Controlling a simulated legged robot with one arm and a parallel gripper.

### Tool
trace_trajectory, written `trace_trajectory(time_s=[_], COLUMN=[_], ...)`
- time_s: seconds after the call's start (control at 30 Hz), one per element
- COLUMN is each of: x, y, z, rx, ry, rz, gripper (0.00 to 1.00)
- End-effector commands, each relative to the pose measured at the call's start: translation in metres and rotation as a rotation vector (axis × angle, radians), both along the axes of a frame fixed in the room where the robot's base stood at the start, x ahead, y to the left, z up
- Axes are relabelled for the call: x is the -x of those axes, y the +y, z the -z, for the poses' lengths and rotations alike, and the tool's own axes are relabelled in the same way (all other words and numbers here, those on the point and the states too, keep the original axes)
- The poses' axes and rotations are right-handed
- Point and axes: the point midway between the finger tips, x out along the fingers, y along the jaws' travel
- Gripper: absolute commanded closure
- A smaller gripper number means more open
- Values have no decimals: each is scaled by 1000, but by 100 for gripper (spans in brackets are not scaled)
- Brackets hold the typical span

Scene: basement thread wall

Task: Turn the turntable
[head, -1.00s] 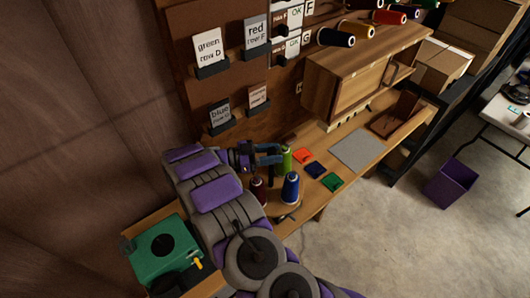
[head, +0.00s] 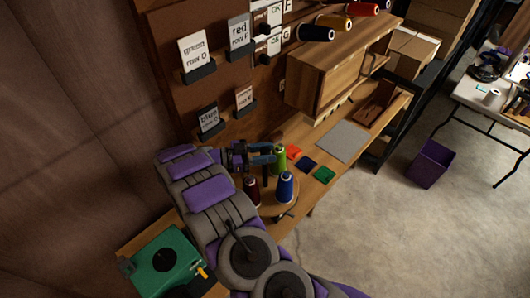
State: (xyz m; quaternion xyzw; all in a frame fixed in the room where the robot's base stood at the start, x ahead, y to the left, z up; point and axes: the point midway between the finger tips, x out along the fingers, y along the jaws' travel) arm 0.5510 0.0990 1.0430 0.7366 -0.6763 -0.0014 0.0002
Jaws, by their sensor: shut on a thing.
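The turntable (head: 293,205) is a round wooden disc on the bench, partly hidden by my arm and the spools on it. A blue spool (head: 286,187) stands upright at its front right, and a dark red spool (head: 251,189) stands to the left. A green spool (head: 280,160) stands at the back. My gripper (head: 272,155) reaches in from the left, and its fingertips are at the green spool, shut on it. The exact contact is small and partly hidden.
Orange, dark blue and green squares (head: 325,174) and a grey mat (head: 340,142) lie right of the turntable. A wooden cabinet (head: 320,95) stands behind. A green machine (head: 165,262) sits at lower left. A purple bin (head: 431,164) is on the floor.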

Motion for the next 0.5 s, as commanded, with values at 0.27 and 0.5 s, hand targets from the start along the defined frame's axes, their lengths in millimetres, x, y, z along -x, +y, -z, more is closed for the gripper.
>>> trace_trajectory(time_s=[0.27, 0.5], x=[-2, -1], y=[1, 0], z=[-2, -2], rx=[1, -1], ry=[-5, -3], rz=[-6, -5], gripper=[41, 41])
